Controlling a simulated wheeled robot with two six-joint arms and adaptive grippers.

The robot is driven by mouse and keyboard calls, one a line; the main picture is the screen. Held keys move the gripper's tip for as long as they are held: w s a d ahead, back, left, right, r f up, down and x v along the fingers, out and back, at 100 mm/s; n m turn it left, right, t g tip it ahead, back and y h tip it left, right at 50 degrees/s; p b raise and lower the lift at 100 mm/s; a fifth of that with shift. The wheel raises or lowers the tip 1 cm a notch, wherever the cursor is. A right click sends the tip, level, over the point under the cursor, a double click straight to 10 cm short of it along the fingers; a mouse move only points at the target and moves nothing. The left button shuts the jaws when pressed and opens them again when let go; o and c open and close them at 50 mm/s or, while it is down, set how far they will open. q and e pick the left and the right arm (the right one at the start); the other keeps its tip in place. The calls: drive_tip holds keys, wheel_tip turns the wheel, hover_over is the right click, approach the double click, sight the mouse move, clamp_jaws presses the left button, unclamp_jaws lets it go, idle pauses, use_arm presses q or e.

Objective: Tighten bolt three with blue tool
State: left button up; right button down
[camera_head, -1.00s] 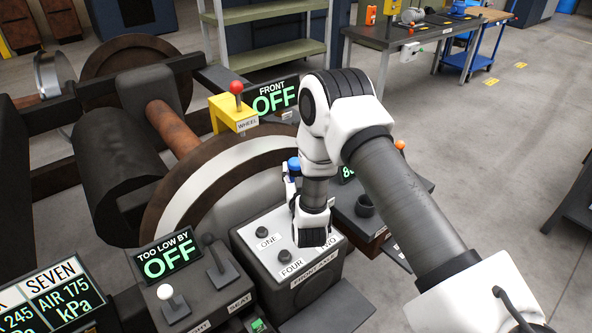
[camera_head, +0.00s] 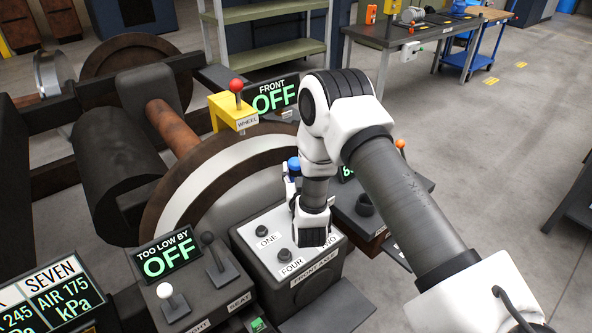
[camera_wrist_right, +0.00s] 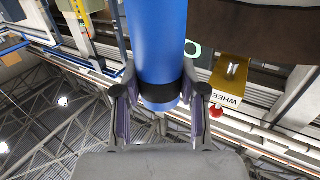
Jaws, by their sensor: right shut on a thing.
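My right gripper (camera_wrist_right: 160,100) is shut on the blue tool (camera_wrist_right: 157,40), a thick blue cylinder with a dark band at its end. In the head view the blue top of the tool (camera_head: 293,163) shows just left of my wrist, above the grey front axle box (camera_head: 318,277). My right arm hides most of the gripper and the tool's lower end. Dark bolts labelled ONE (camera_head: 262,231) and FOUR (camera_head: 285,254) stand on the box's white top; the TWO label is partly covered. Bolt three is hidden, so tool contact cannot be told. My left gripper is out of view.
A large wheel (camera_head: 210,180) stands behind the box. A yellow WHEEL bracket (camera_head: 232,112) with a red knob and the FRONT OFF display (camera_head: 274,97) are beyond. A lever panel (camera_head: 205,287) is at left, a dark cup-shaped part (camera_head: 364,205) at right.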

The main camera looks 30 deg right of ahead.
drive_tip(key=shift+s+f+b, duration=0.1)
drive_tip(key=shift+f+b, duration=0.35)
drive_tip(key=shift+f, duration=0.2)
idle(1.1)
drive_tip(key=shift+r, duration=0.1)
drive_tip(key=shift+r+p, duration=2.5)
drive_tip(key=shift+r, duration=1)
